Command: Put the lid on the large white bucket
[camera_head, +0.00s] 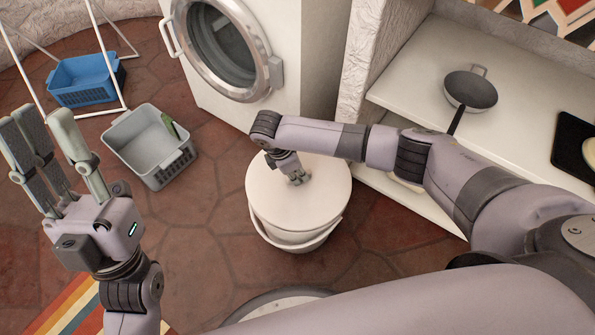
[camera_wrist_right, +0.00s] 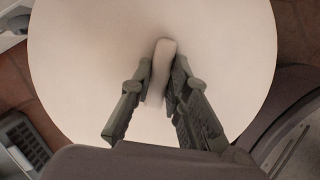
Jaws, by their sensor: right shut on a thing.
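The round white lid (camera_head: 318,205) is above the large white bucket (camera_head: 290,241) and covers its opening. I cannot tell whether it rests on the rim or hovers just above it. My right gripper (camera_head: 297,178) points down at the lid's middle. In the right wrist view, my right gripper (camera_wrist_right: 160,85) is shut on the lid's raised handle (camera_wrist_right: 163,62), and the lid (camera_wrist_right: 90,50) fills most of the picture. The bucket's inside is hidden. My left gripper (camera_head: 62,150) is raised at the left, fingers spread, open and empty.
A grey basket (camera_head: 150,150) with a green item and a blue basket (camera_head: 85,80) stand on the tiled floor at the left. A white washing machine (camera_head: 290,50) is behind the bucket. A counter (camera_head: 400,85) with a pan (camera_head: 470,90) is at the right.

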